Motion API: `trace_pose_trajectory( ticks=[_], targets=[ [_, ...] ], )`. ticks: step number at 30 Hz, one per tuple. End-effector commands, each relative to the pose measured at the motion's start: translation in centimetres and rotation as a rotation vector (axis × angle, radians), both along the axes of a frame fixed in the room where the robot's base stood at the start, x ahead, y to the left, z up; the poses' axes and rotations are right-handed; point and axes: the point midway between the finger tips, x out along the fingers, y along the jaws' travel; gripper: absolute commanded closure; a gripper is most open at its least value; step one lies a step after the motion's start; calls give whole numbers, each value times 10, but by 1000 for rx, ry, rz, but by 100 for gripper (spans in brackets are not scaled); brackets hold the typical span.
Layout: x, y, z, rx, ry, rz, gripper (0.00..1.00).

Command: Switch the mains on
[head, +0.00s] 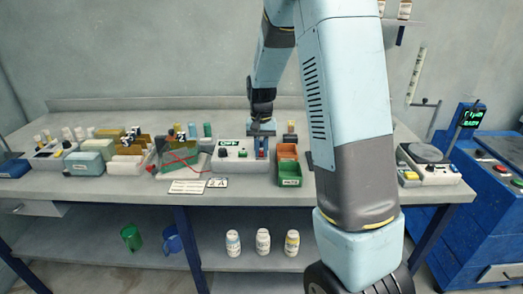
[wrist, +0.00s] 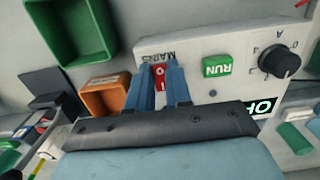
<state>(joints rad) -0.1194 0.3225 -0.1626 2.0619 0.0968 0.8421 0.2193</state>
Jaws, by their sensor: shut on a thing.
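The grey power box (head: 240,163) stands on the bench in the head view, with a lit display reading OFF (head: 228,143). In the wrist view the red mains switch (wrist: 160,76) sits beside the word MAINS on the box's face. My gripper (head: 262,152) reaches down over the right end of the box. In the wrist view my gripper (wrist: 165,68) has its two blue fingers on either side of the red switch, shut on it. The fingers partly hide the switch, and I cannot tell its position for certain.
A green RUN button (wrist: 217,66) and a black knob (wrist: 279,63) are on the same face. An orange bin (head: 287,152) and a green bin (head: 289,176) stand close on the right. Cells and a red wire (head: 179,157) lie left of the box.

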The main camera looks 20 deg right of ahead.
Motion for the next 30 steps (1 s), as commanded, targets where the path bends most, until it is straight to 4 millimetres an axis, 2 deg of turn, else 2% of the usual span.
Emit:
trace_pose_trajectory(
  ticks=[12,26,27,30],
  targets=[
    [8,-2,1,89,258,-2,100],
    [9,-3,2,104,300,0,100],
    [9,-3,2,104,300,0,78],
    [9,-3,2,102,299,0,69]
  ],
)
